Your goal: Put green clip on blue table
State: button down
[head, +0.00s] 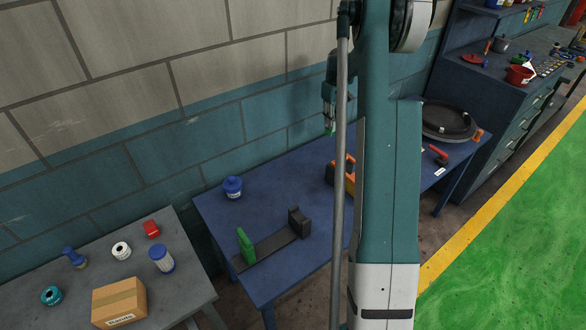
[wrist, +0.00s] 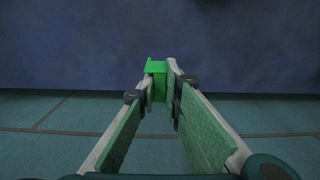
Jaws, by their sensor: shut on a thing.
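My gripper (head: 329,118) is high near the wall, above the back of the blue table (head: 275,190). Its fingers are shut on a small green clip (wrist: 156,67), which sits between the fingertips in the wrist view. In the head view the green clip (head: 329,131) shows as a small green spot at the fingertips. The clip is in the air, apart from the table. The blue tabletop (wrist: 70,45) fills the upper part of the wrist view, with the teal wall below it.
The table holds a blue-lidded jar (head: 232,187), a black stand (head: 270,249) with a green piece (head: 245,246), an orange thing (head: 350,175) partly behind my arm, and a round black tray (head: 447,123). Bare tabletop lies between the jar and my arm.

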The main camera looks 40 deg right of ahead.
dwell(0.3)
send_near(329, 150)
jog(key=shift+w+d+r+b, duration=0.1)
jog(key=shift+w+b, duration=0.05)
jog(key=shift+b, duration=0.25)
dwell(0.3)
jog(key=shift+f, duration=1.9)
jog(key=shift+f+b, duration=0.15)
jog(key=shift+b, duration=0.2)
jog(key=c, duration=2.5)
grip_release()
notch_tip(329, 150, up, 12)
jog(key=shift+r+p, duration=0.2)
jog(key=shift+p, duration=0.6)
